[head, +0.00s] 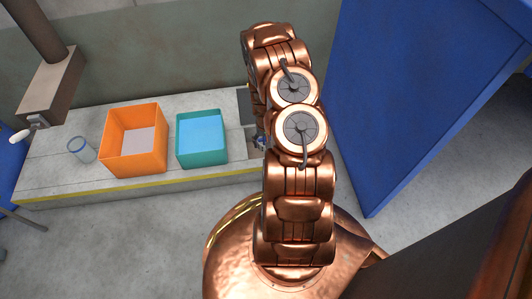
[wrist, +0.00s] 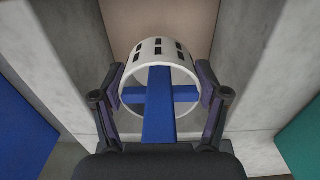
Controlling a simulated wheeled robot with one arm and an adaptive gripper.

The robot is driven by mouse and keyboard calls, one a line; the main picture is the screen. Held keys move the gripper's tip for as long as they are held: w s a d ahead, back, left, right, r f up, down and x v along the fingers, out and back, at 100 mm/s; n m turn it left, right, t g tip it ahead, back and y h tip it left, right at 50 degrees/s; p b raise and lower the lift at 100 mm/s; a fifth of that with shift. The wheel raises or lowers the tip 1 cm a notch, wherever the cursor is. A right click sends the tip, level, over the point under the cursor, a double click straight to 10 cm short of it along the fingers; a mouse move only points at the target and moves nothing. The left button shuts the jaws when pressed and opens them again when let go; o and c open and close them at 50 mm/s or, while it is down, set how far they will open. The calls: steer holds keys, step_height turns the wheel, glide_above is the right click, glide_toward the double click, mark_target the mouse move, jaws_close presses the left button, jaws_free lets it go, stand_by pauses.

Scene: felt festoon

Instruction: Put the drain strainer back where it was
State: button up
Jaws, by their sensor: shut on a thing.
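The drain strainer (wrist: 150,52) is a white slotted ring with a blue cross-shaped handle. In the wrist view it sits between the fingertips of my gripper (wrist: 162,82), one finger pressed to each side. My gripper is shut on it. Behind the strainer is a tan surface (wrist: 160,18) between pale concrete walls. I cannot tell whether the strainer touches that surface.
A lever with a white handle (head: 20,136) is at the far left. A big blue panel (head: 400,100) rises to the right of my arm.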

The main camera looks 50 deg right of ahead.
steer(key=shift+f+b, duration=1.2)
steer(key=shift+f, duration=1.95)
steer(key=shift+f, duration=0.15)
steer(key=o, duration=1.2)
steer(key=shift+c, duration=0.2)
